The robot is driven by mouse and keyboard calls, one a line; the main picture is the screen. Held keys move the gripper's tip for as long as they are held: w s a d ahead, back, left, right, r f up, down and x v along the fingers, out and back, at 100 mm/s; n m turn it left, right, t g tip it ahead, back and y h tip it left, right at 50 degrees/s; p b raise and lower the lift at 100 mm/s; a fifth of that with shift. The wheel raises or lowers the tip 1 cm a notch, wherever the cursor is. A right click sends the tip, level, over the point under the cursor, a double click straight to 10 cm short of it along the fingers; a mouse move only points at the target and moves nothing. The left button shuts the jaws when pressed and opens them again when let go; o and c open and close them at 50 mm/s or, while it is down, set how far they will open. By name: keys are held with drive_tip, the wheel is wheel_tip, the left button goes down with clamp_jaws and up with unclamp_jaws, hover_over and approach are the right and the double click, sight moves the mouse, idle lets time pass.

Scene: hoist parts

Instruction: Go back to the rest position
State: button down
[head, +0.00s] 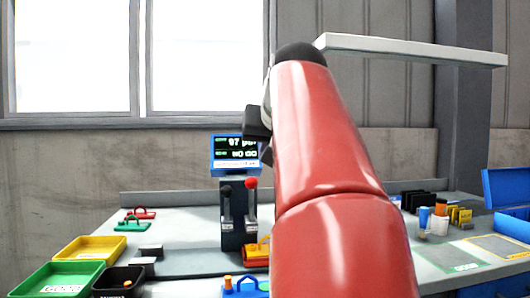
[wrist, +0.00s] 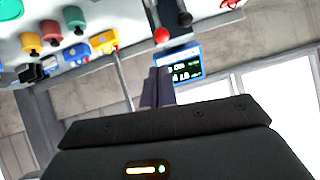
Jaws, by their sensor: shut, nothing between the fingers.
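My red arm (head: 322,180) is raised in the middle of the head view and covers part of the bench behind it. My gripper (wrist: 157,88) shows in the wrist view with its dark fingers together and nothing between them. In the head view only a dark part of the hand shows beside the arm's upper left edge; the fingertips cannot be made out there. The wrist view is tilted, with the bench along its top. The gripper appears raised, apart from the bench objects.
A blue-framed display (head: 235,154) stands behind two levers, one red-knobbed (head: 251,184). Yellow (head: 90,249) and green (head: 60,279) trays and a black bin (head: 118,282) are at left. Red and green shackles (head: 130,223) lie behind. A blue box (head: 507,190) is at right.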

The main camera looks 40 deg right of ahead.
idle(0.4)
drive_tip(key=s+a+f+n+g+y, duration=0.1)
drive_tip(key=s+a+f+n+y, duration=0.1)
drive_tip(key=a+f, duration=0.95)
drive_tip(key=s+a+f+n+g+y, duration=0.25)
drive_tip(key=a+f, duration=0.55)
drive_tip(key=f, duration=0.7)
drive_tip(key=s+a+f+n, duration=0.1)
drive_tip(key=s+a+f, duration=0.1)
drive_tip(key=f, duration=0.4)
drive_tip(key=s+a+f+n, duration=0.1)
drive_tip(key=s+a+f, duration=0.2)
drive_tip(key=s+f, duration=0.2)
wheel_tip(320, 180, down, 2)
drive_tip(key=shift+s+f+g, duration=0.15)
drive_tip(key=shift+s+g, duration=0.05)
drive_tip(key=shift+g, duration=0.15)
drive_tip(key=shift+n+y, duration=0.25)
